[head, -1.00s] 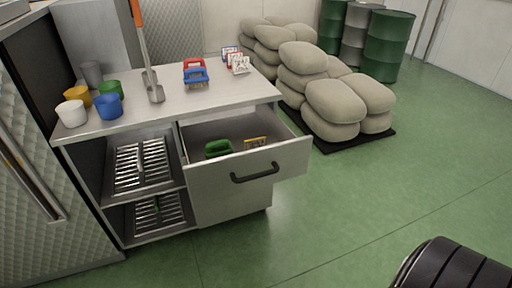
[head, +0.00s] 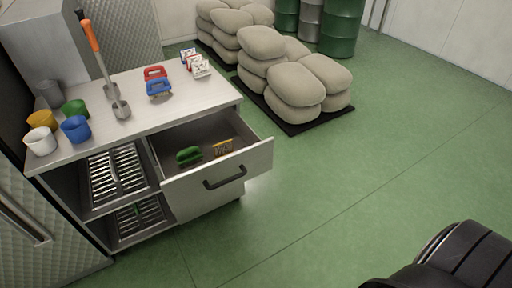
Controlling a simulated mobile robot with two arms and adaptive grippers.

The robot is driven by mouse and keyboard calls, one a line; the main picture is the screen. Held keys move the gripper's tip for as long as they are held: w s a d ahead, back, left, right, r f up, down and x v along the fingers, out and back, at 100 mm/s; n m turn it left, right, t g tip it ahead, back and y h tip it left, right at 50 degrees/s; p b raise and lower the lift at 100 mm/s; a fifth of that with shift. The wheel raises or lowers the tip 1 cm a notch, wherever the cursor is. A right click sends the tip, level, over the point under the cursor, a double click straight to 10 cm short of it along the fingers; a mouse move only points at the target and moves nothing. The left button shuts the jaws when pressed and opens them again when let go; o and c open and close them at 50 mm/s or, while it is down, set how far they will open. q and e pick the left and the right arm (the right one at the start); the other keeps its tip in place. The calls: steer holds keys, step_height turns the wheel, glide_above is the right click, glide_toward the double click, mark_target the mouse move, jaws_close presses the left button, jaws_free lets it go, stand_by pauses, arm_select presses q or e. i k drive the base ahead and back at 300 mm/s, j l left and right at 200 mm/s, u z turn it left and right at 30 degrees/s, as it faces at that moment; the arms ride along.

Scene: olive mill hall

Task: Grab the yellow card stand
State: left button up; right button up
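A small yellow item (head: 222,148), which looks like the yellow card stand, is inside the open drawer (head: 222,180), toward its right side. Its lower part and details are too small to make out. A green brush (head: 189,155) lies to its left in the same drawer, apart from it. On the counter, several white cards in stands with coloured marks (head: 194,62) stand near the back edge. Neither of my grippers shows in the head view.
The steel counter (head: 175,109) bears coloured cups (head: 75,129), red and blue brushes (head: 158,87) and long-handled scoops (head: 121,109). Sacks (head: 292,84) are stacked on a black pallet behind, near green drums (head: 340,30). The green floor right of the drawer is clear.

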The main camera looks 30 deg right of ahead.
mark_target(225, 148)
steer(key=i+j+z, duration=0.6)
steer(key=z, duration=0.15)
steer(key=i+j+z, duration=0.2)
steer(key=j+z, duration=0.15)
